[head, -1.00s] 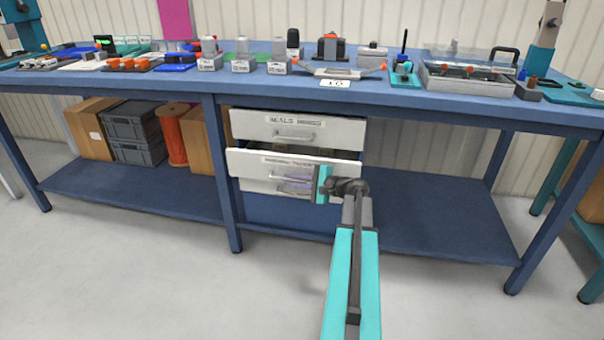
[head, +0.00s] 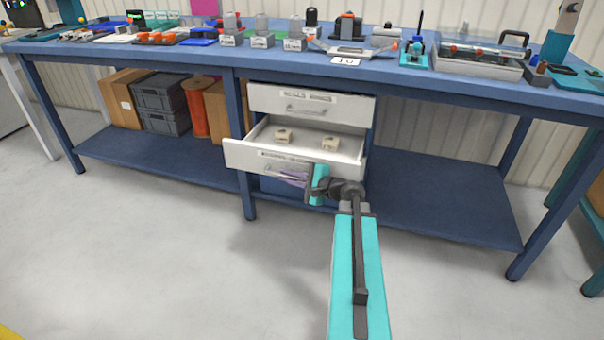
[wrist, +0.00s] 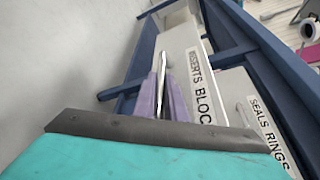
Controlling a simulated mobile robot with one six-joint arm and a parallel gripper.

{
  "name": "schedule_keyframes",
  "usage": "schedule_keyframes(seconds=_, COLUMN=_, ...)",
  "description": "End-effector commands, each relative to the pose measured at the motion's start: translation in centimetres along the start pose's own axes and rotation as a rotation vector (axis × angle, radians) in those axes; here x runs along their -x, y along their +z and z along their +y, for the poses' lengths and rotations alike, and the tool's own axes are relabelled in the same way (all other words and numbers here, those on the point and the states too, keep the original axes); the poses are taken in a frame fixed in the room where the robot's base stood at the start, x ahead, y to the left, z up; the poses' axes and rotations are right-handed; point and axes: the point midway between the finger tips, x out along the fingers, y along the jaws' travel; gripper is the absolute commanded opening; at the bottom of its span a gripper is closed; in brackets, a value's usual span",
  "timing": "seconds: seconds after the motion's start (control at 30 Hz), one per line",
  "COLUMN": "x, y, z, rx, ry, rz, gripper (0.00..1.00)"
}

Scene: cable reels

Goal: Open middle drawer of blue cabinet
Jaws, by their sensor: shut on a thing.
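The blue cabinet (head: 368,140) hangs under the workbench and has white drawer fronts. Its middle drawer (head: 238,155) stands well out, and its inside shows two small beige blocks, one at the left (head: 283,135) and one at the right (head: 329,143). The top drawer (head: 352,108), labelled SEALS RINGS, is closed. In the wrist view the middle drawer's front (wrist: 184,40) carries a label starting INSERTS BLOC. My gripper (head: 291,179) is in front of this drawer. In the wrist view its purple fingers are shut on the silver bar handle (wrist: 163,70). The lower part of the cabinet is partly hidden.
The workbench top (head: 375,68) carries several devices and fixtures. Grey crates (head: 163,105), an orange reel (head: 196,108) and cardboard boxes (head: 122,98) stand on the lower shelf (head: 435,205) at left. Its right side is clear. The floor in front is free.

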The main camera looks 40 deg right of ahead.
Motion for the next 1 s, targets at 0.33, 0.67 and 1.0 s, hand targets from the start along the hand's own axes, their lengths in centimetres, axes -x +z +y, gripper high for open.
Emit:
schedule_keyframes(seconds=0.33, x=0.1, y=0.1, z=-0.1, rx=-0.002, ry=-0.007, rz=0.003, gripper=0.00)
schedule_keyframes(seconds=0.67, x=0.6, y=-0.5, z=-0.3, rx=-0.004, ry=-0.010, rz=0.009, gripper=0.19)
schedule_keyframes(seconds=1.0, x=1.3, y=-0.6, z=-0.3, rx=-0.005, ry=-0.010, rz=0.013, gripper=0.19)
